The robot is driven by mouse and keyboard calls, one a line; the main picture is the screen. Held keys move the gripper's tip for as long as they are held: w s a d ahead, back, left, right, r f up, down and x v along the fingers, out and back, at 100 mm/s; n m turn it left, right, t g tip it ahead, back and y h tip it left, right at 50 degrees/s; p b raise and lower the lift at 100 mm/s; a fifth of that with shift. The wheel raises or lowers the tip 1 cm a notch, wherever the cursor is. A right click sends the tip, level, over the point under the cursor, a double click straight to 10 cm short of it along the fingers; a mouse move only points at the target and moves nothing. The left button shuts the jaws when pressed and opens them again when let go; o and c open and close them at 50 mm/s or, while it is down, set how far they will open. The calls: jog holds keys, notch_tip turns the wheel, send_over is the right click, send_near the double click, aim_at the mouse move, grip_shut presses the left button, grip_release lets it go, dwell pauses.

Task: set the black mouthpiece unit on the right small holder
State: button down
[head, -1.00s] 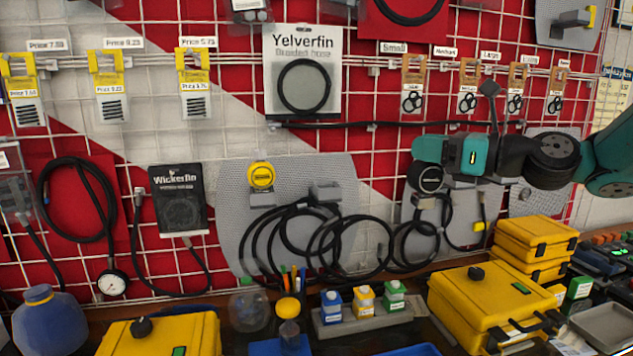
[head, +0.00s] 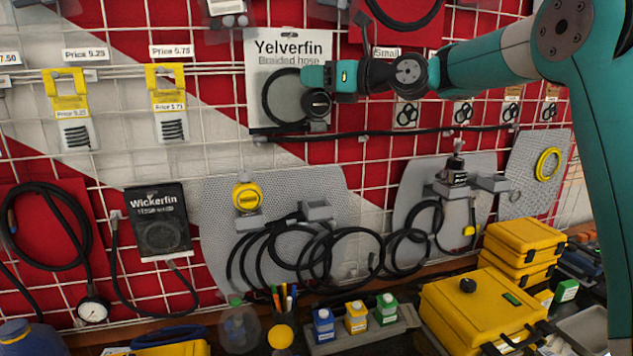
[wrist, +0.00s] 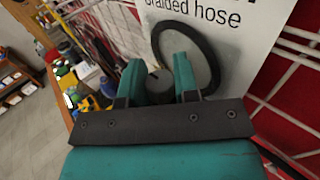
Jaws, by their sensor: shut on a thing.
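My gripper (head: 318,82) is shut on the round black mouthpiece unit (head: 316,104), which has a pale label. It holds the unit in front of the Yelverfin hose pack, above the left grey panel (head: 285,188). In the wrist view the dark unit (wrist: 158,88) sits between the two teal fingers. The left panel bears a yellow round unit (head: 247,197) on its left holder and an empty small grey holder (head: 317,211) at its right, below my gripper. The right panel has a black unit (head: 454,176) on one holder and an empty grey holder (head: 492,183) beside it.
The Yelverfin pack (head: 290,52) hangs close behind my gripper. Bottles (head: 355,318), a pen cup (head: 284,300) and yellow cases (head: 485,312) stand on the bench below. The space before the left panel looks clear.

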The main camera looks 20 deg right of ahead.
notch_tip(320, 180, down, 18)
jog(key=p, duration=0.1)
jog(key=shift+r, duration=0.15)
jog(key=c, duration=0.9)
grip_release()
jog(key=shift+o, duration=0.2)
